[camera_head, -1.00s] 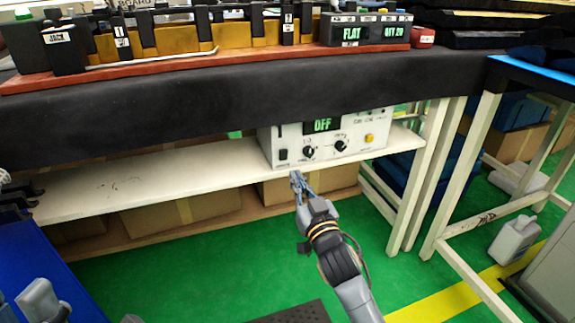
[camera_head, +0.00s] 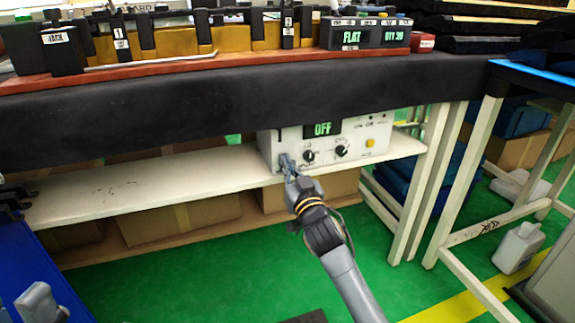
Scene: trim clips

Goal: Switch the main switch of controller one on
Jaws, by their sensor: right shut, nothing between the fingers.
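The controller (camera_head: 325,146) is a white box on the shelf under the bench, with a green display (camera_head: 323,129) reading OFF, two black knobs and a yellow button. My right gripper (camera_head: 286,161) is shut and empty at the lower left of its front panel. It covers the spot where the black main switch sits, so the switch is hidden. I cannot tell whether the fingertips touch it.
The white shelf (camera_head: 130,188) runs left of the controller, with cardboard boxes (camera_head: 180,220) below it. The dark bench edge (camera_head: 200,110) overhangs the controller. White table legs (camera_head: 425,180) stand to the right. The green floor in front is open.

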